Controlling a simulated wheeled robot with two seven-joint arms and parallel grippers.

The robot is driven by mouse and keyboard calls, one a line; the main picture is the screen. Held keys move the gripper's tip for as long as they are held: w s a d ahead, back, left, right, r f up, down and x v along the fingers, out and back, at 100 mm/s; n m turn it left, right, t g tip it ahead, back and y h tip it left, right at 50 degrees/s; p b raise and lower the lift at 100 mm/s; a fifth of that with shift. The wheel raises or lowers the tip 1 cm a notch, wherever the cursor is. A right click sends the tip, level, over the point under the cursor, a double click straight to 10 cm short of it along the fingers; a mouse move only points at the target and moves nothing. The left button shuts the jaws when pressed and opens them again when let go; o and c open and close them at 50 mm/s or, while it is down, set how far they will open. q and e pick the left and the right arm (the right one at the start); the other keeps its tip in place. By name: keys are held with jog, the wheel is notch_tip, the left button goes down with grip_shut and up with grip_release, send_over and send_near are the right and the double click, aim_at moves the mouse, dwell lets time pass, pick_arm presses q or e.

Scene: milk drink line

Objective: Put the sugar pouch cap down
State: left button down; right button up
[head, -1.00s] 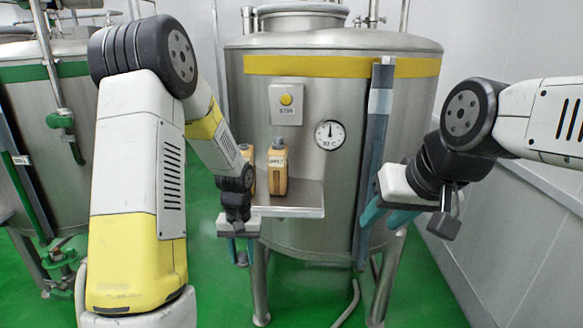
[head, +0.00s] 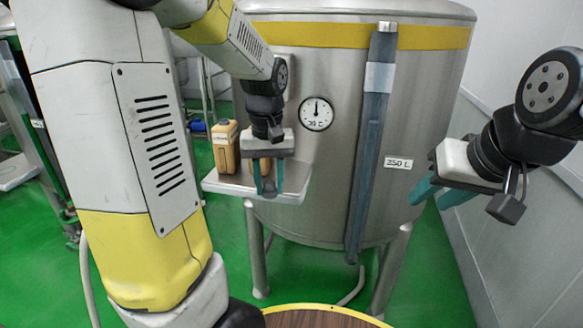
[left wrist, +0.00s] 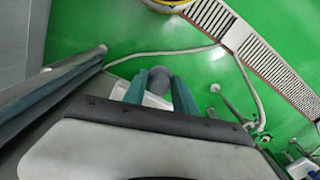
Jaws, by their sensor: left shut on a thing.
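My left gripper (head: 267,190) is shut on a small grey cap (head: 269,187), held between its teal fingertips and pointing down. In the head view it overlaps the front part of the steel shelf (head: 225,187); I cannot tell whether the cap touches the shelf. In the left wrist view the cap (left wrist: 160,80) shows as a rounded grey piece between the fingers. Two tan containers stand on the shelf: one (head: 226,148) to the left of the gripper, the other mostly hidden behind it. My right gripper (head: 430,197) is open and empty at the right.
The steel tank (head: 330,190) with a round gauge (head: 316,113) stands behind the shelf. A grey vertical pipe (head: 368,150) runs down its front. A round brown tabletop with a yellow rim (head: 325,308) shows at the bottom. Free green floor lies below the shelf.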

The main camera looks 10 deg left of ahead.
pick_arm(q)
jog(key=w, duration=0.8)
jog(key=w+f, duration=0.1)
jog(key=w, duration=0.3)
jog(key=shift+d+f, duration=0.1)
jog(key=shift+d, duration=0.1)
jog(key=shift+f, duration=1.75)
jog(key=shift+s+f, duration=0.1)
jog(key=shift+f, duration=0.05)
jog(key=c, duration=1)
grip_release()
